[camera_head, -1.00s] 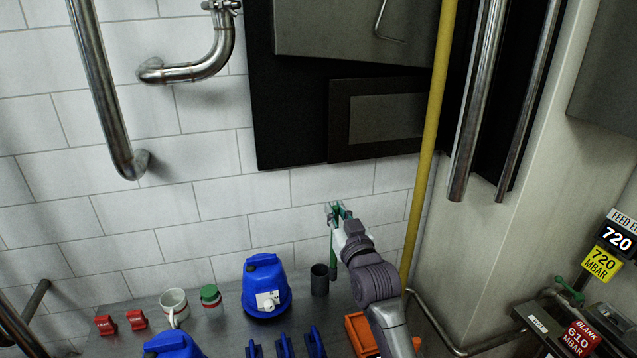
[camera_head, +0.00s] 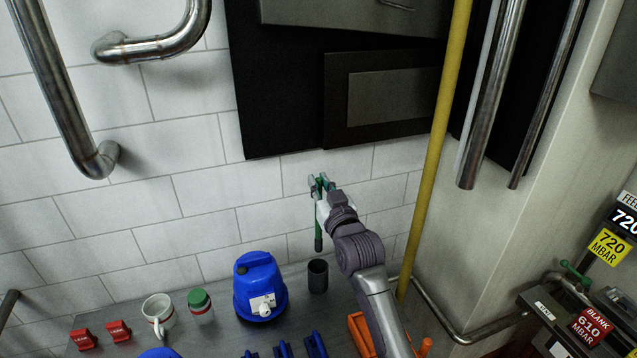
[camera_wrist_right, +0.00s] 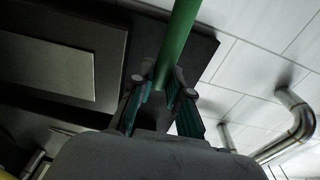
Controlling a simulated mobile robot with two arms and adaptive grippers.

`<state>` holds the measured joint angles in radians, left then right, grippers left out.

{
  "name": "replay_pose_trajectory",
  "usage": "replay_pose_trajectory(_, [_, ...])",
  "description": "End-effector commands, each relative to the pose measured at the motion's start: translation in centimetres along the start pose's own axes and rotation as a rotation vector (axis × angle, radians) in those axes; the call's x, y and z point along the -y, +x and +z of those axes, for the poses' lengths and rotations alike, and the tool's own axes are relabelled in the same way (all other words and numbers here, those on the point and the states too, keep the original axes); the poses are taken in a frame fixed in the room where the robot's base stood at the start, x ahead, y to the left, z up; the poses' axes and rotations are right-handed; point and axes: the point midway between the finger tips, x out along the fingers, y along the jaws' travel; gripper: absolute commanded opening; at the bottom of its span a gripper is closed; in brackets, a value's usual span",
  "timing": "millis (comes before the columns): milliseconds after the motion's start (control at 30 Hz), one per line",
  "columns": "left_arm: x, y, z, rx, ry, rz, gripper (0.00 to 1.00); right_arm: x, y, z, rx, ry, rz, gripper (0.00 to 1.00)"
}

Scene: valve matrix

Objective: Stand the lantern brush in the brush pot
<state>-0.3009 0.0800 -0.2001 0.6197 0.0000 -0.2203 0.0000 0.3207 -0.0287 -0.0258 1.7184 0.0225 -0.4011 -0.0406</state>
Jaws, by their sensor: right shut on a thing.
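The lantern brush (camera_head: 318,228) is a thin green stick with a dark lower end, hanging close to upright. My right gripper (camera_head: 320,184) is shut on its upper part. The brush pot (camera_head: 318,277) is a small dark grey open cylinder standing on the bench. In the head view the brush's lower end shows just above the pot's rim, apart from it; its depth relative to the pot is hard to tell. In the right wrist view the green stick (camera_wrist_right: 178,42) runs up from between the fingers (camera_wrist_right: 160,98). My left gripper is out of view.
A blue lantern-like body (camera_head: 260,288) stands just left of the pot. An orange holder (camera_head: 361,334) is to the right, and a yellow pole (camera_head: 436,150) rises behind my arm.

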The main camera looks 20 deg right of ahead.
Motion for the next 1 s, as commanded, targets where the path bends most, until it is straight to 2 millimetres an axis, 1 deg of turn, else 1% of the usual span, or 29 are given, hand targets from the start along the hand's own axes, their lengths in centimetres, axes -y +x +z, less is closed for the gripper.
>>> replay_pose_trajectory(33, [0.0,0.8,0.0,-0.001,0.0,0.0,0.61,0.0,-0.1,0.8,0.0,0.001,0.0,0.0])
replay_pose_trajectory(567, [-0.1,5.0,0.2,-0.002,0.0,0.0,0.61,0.0,-0.4,5.1,0.0,0.001,0.001,0.0])
replay_pose_trajectory(1000, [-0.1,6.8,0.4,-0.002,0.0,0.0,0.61,0.0,-0.6,8.4,0.001,0.0,0.0,0.0])
